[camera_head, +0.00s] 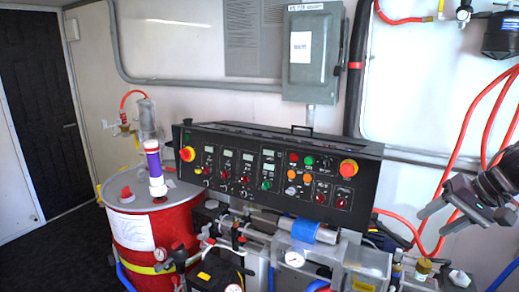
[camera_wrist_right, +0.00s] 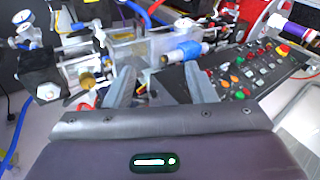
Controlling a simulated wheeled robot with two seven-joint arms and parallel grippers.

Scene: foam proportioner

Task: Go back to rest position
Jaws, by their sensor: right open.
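My right gripper (camera_head: 434,230) is at the right of the head view, in the air in front of the white wall and right of the black control panel (camera_head: 275,172). Its two grey fingers are spread apart with nothing between them. In the right wrist view, the fingers of the right gripper (camera_wrist_right: 160,90) stand apart above the pipework and valves, with the control panel (camera_wrist_right: 245,80) to their right. My left gripper is not in the head view.
A red drum (camera_head: 145,225) stands at the left, with a purple and white cylinder (camera_head: 155,170) on top. A grey electrical box (camera_head: 313,50) hangs on the wall. Red hoses (camera_head: 465,130) loop near my right arm. Dark floor (camera_head: 65,250) is clear by the black door (camera_head: 35,100).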

